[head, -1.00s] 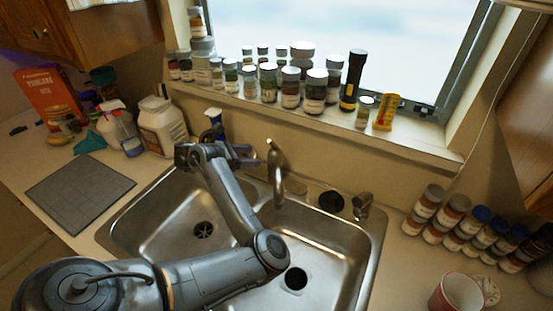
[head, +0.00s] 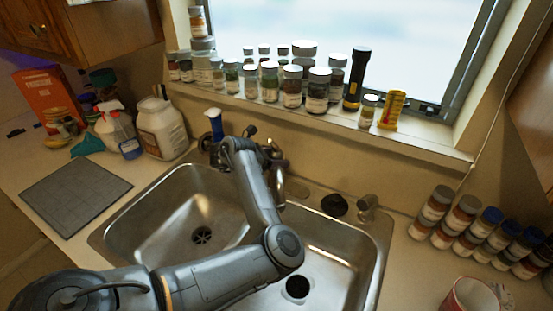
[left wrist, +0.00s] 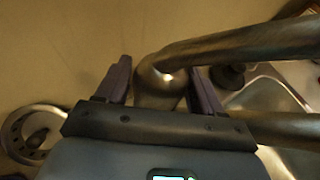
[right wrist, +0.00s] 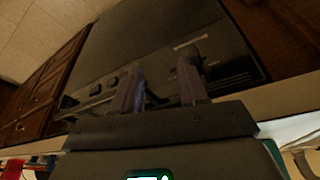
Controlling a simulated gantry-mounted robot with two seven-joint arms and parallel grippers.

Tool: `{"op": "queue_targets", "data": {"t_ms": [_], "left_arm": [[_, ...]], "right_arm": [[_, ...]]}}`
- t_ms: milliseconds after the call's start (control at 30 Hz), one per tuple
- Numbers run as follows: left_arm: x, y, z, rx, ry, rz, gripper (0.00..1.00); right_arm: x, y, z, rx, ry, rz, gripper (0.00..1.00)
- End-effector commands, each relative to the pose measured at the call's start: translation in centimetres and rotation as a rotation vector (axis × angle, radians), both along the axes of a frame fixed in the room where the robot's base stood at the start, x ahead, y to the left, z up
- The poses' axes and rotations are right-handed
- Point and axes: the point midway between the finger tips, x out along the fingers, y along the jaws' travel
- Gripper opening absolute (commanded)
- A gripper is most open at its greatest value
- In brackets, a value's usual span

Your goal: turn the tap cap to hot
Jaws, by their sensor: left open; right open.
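The metal tap stands behind the double sink, and its curved spout (head: 279,190) shows in the head view beside my left gripper. My left gripper (left wrist: 158,66) is open, with one finger on each side of the tap's rounded metal body (left wrist: 158,88) in the left wrist view. I cannot tell whether the fingers touch it. The spout (left wrist: 245,42) runs off to the upper right there. My own wrist hides much of the tap in the head view, and I cannot make out the cap's setting. My right gripper (right wrist: 160,65) is open and empty, facing a dark appliance.
The sink (head: 160,215) has two basins. A dark round piece (head: 334,205) and a small metal fitting (head: 367,206) sit right of the tap. Jars crowd the windowsill (head: 415,139) above.

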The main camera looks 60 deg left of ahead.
Motion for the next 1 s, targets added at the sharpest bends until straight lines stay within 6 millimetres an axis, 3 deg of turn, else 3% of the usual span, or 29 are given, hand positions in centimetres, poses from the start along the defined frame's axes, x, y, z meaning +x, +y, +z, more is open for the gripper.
{"op": "queue_targets", "data": {"t_ms": [300,567,1000], "left_arm": [[0.2,0.0,0.0,0.000,0.000,0.001,0.67],[0.2,0.0,0.0,0.000,0.000,0.001,0.31],[0.1,0.1,0.3,0.000,0.003,-0.118,0.31]], "right_arm": [[0.0,-0.2,-0.1,-0.008,0.001,0.006,0.43],[0.0,-0.3,-0.1,-0.011,0.000,0.006,0.43],[0.0,-0.1,2.0,-0.004,0.001,0.002,0.43]]}}
